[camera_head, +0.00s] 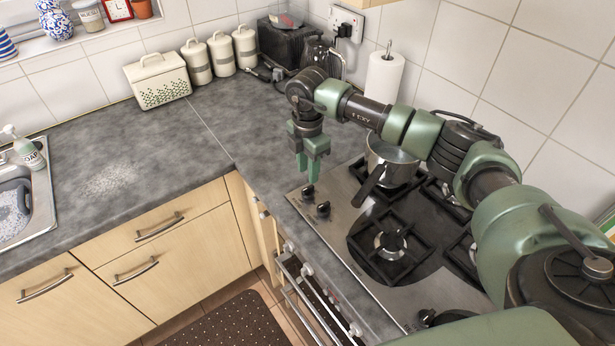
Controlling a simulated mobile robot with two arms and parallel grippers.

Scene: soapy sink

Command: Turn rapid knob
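Two black hob knobs show at the left front corner of the steel gas hob (338,217): the farther knob (308,192) and the nearer knob (323,210). Another dark knob (427,318) shows at the hob's near end, partly cut off by my arm. I cannot tell from any label which one is the rapid knob. My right gripper (308,176) points down just above and behind the farther knob, its green fingers slightly apart with nothing between them. Whether a fingertip touches the knob is unclear. My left gripper is not in view.
A saucepan (393,160) stands on a back burner, its handle pointing toward the front burner (391,242). A paper towel roll (384,88), kettle, toaster and canisters stand along the wall. The counter (130,165) left of the hob is mostly clear.

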